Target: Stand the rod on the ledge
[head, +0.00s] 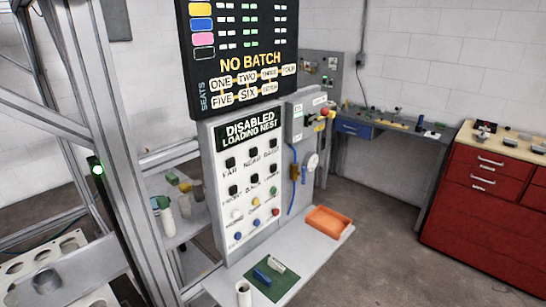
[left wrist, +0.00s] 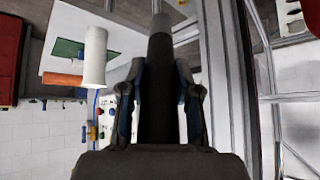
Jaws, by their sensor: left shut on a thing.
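My left gripper (left wrist: 158,92) is in the middle of the left wrist view. Its two fingers are shut on a dark, straight rod (left wrist: 159,65) that runs away from the palm toward the top of the picture. I cannot make out this gripper or the rod in the head view. The pale ledge (head: 298,268) sticks out below the loading nest panel, and it also shows in the left wrist view (left wrist: 125,40). The rod's far end appears thinner, and I cannot tell its distance from the ledge. My right gripper is in neither view.
A white upright cylinder (head: 243,295) stands at the ledge's near end. A green mat (head: 268,284) beside it carries a blue piece (head: 262,277) and a white piece (head: 277,265). An orange tray (head: 328,222) sits at the far end. A metal frame post (head: 118,130) rises at left.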

